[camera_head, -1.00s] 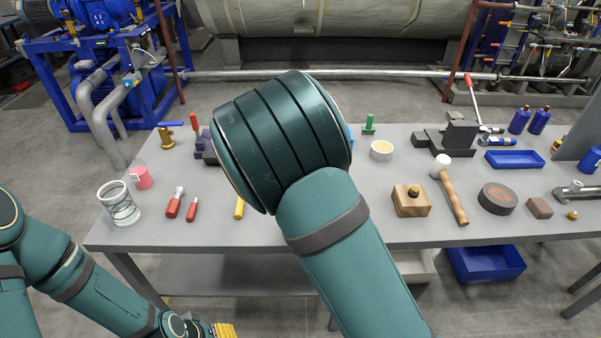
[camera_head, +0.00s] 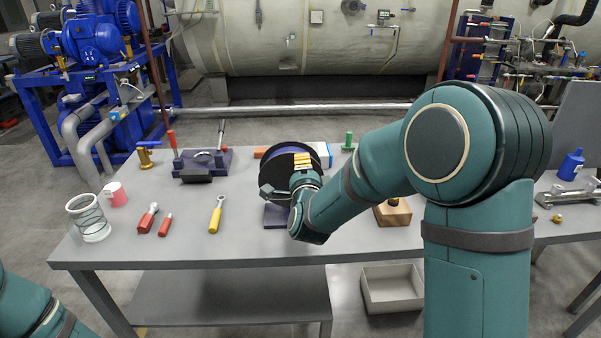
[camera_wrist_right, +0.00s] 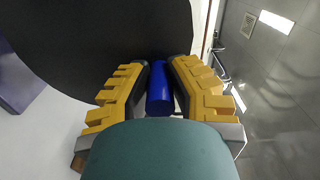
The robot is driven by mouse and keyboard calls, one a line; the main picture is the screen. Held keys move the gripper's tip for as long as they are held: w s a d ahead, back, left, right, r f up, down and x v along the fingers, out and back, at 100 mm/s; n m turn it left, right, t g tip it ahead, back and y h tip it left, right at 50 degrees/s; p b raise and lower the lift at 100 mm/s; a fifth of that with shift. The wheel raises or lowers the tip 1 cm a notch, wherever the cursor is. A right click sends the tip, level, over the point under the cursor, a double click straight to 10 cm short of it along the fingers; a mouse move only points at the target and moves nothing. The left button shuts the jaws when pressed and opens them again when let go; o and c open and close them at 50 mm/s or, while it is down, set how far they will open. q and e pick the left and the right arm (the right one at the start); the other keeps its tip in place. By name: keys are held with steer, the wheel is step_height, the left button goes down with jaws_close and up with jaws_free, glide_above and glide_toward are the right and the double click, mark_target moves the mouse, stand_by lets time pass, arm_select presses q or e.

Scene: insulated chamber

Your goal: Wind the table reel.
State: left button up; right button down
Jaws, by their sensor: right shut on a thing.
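The table reel (camera_head: 320,152) stands upright near the middle of the table, with a dark disc facing me and a blue-purple base (camera_head: 277,216). My right gripper (camera_head: 302,163) is in front of the disc, its yellow fingers showing. In the right wrist view the dark disc (camera_wrist_right: 90,35) fills the upper left. There my right gripper (camera_wrist_right: 158,88) has its fingers on both sides of a blue crank handle (camera_wrist_right: 160,95) and is shut on it. My right arm and hand hide part of the reel. My left gripper is out of view; only part of my left arm shows.
A wooden block (camera_head: 393,213) sits right of the reel, partly behind my arm.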

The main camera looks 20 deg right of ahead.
steer(key=shift+s+d+f+m, duration=0.1)
steer(key=shift+d+f+m, duration=0.25)
steer(key=shift+m, duration=0.55)
steer(key=shift+s+d+f+m, duration=0.1)
steer(key=shift+d+f+m, duration=0.2)
steer(key=shift+m, duration=0.6)
steer(key=shift+s+d+f+m, duration=0.1)
steer(key=shift+d+f+m, duration=0.25)
steer(key=shift+m, duration=0.55)
steer(key=shift+d, duration=0.1)
steer(key=c, duration=0.8)
jaws_free()
steer(key=shift+c, duration=0.2)
steer(key=v, duration=0.7)
steer(key=shift+s, duration=0.25)
